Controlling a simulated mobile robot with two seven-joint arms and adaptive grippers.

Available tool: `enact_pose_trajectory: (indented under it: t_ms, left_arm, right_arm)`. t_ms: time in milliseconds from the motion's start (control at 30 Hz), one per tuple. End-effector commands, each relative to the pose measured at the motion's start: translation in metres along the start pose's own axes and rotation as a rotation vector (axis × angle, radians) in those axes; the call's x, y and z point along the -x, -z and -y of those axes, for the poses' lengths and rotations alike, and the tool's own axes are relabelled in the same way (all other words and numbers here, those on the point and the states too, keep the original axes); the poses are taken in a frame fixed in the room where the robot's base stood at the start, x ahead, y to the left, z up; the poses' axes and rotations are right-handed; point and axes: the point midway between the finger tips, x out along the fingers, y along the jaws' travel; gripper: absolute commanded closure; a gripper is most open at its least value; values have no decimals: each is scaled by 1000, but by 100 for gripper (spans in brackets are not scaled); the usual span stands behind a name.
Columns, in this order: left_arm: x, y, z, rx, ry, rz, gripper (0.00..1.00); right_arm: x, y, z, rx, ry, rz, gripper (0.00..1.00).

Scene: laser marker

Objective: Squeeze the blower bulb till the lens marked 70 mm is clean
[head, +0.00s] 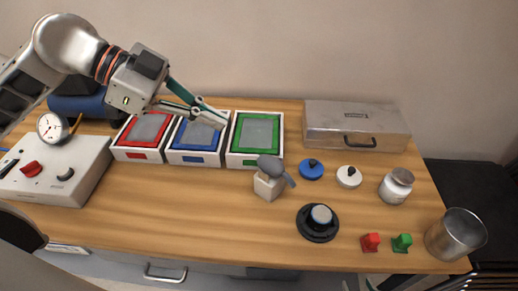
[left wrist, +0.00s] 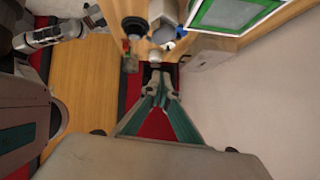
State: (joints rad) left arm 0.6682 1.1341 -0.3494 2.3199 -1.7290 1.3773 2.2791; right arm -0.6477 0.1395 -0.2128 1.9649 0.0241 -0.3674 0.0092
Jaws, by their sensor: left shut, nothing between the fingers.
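A grey blower bulb (head: 270,166) with a nozzle pointing right rests on a small pale block (head: 268,186) at the middle of the table. A black round mount with a pale blue-grey top (head: 320,214) sits in front of it and may hold the lens; no 70 mm mark is readable. My left gripper (head: 222,120) is shut and empty, above the blue and green trays, behind and left of the bulb. Its closed fingers (left wrist: 158,82) show in the left wrist view. My right arm seems to show there at upper left; its finger state is unclear.
Trays rimmed red (head: 137,155), blue (head: 194,159) and green (head: 234,158) stand behind. A metal case (head: 320,128), blue cap (head: 311,169), white cap (head: 348,177), jar (head: 396,187), red and green pieces (head: 402,243) and metal cup (head: 456,236) are at right. A gauge box (head: 60,170) is left.

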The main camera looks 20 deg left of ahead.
Motion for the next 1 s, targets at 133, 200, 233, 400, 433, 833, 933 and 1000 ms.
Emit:
enact_pose_trajectory:
  t_ms: [133,200,233,400,433,833,933,1000]
  left_arm:
    - [0,0,0,-1,-1,-1,100]
    - [0,0,0,-1,-1,-1,100]
    - [0,0,0,-1,-1,-1,100]
    - [-10,1,-1,-2,-4,-4,100]
    - [-13,1,-1,-2,-4,-4,100]
    - [-88,2,-1,-1,-5,-5,100]
    - [-105,0,-1,-1,-4,-3,100]
    - [-112,-11,-1,2,-4,-1,100]
  right_arm:
    - [0,0,0,1,0,1,60]
    - [0,-1,0,1,1,2,60]
    - [0,-1,0,1,1,2,60]
    - [0,-2,0,1,1,4,60]
    - [1,-1,0,1,1,5,60]
    - [5,7,-2,2,-1,0,60]
    - [5,9,-2,2,-1,-1,60]
    - [5,9,-2,2,-1,-3,60]
